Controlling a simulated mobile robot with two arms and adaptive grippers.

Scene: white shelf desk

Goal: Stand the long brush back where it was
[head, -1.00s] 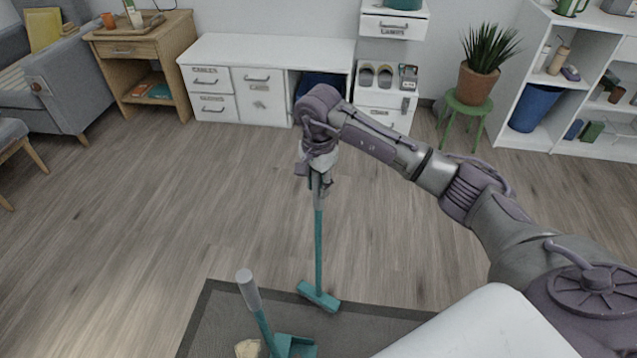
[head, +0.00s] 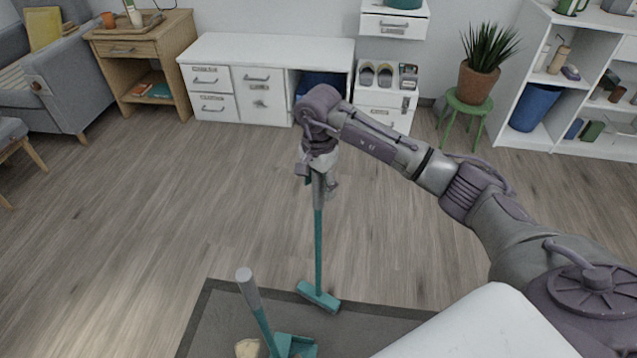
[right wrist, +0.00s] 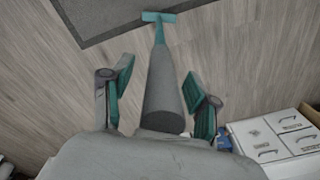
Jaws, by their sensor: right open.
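The long brush (head: 318,250) stands upright, its teal head on the edge of the grey mat (head: 222,312) and its grey grip at the top. My right gripper (head: 319,180) is at the top of the brush's handle. In the right wrist view the brush's grey grip (right wrist: 163,95) lies between the two spread fingers of the gripper (right wrist: 160,105), with a gap on each side. The gripper is open. My left gripper is not in view.
A dustpan (head: 295,345) with a long grey-topped handle stands on the mat, beside a small beige lump (head: 247,348). The white desk (head: 270,50), a wooden side table (head: 140,50) and a plant on a green stool (head: 466,110) stand farther back. The wooden floor between is clear.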

